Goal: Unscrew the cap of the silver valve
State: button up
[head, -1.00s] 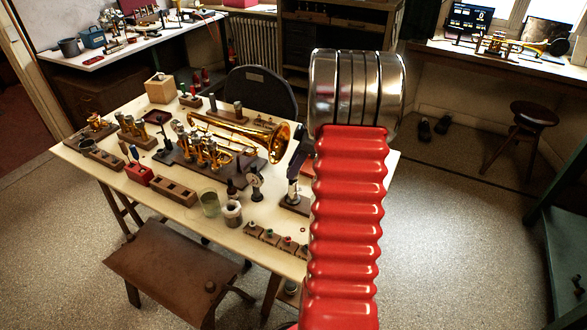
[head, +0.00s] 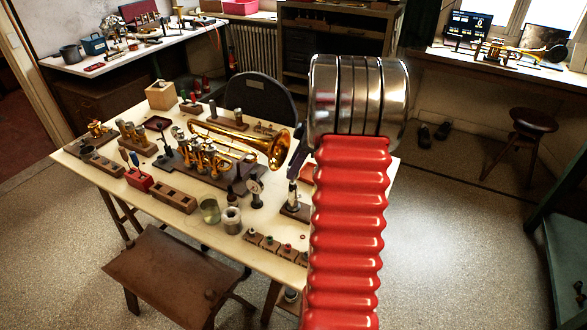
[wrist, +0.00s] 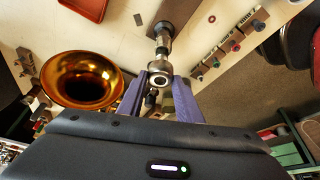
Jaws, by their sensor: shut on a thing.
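The silver valve (head: 292,195) stands upright at the right end of the table, partly hidden behind my arm. In the wrist view its body (wrist: 163,48) runs away from me, with the round metal cap (wrist: 159,69) at the near end. My gripper (wrist: 161,80) has its two purple fingers on either side of the cap and is shut on it. In the head view only a dark part of my gripper (head: 298,152) shows above the valve, and its fingertips cannot be made out.
A brass horn (head: 235,138) lies near the valve, its bell (wrist: 82,80) close to my left finger in the wrist view. A row of small blocks (head: 268,243) lines the front right edge. A glass jar (head: 210,211) and other holders crowd the table (head: 235,251).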

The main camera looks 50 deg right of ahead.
jog(key=shift+r, duration=0.6)
jog(key=shift+w+a+r+m, duration=0.2)
jog(key=shift+a+r+m, duration=0.1)
jog(key=shift+r, duration=0.1)
jog(key=w+a+m+h, duration=0.1)
jog(key=w+a, duration=0.3)
jog(key=a, duration=0.8)
jog(key=w+a+m+h, duration=0.1)
jog(key=w+a+m, duration=0.2)
jog(key=a, duration=1)
jog(key=w+a+m+t, duration=0.1)
jog(key=w+a+m, duration=0.2)
jog(key=a, duration=1)
jog(key=shift+w+a+r+h, duration=0.15)
jog(key=shift+w+a+h, duration=0.2)
jog(key=shift+w, duration=0.65)
jog(key=shift+s+d, duration=0.1)
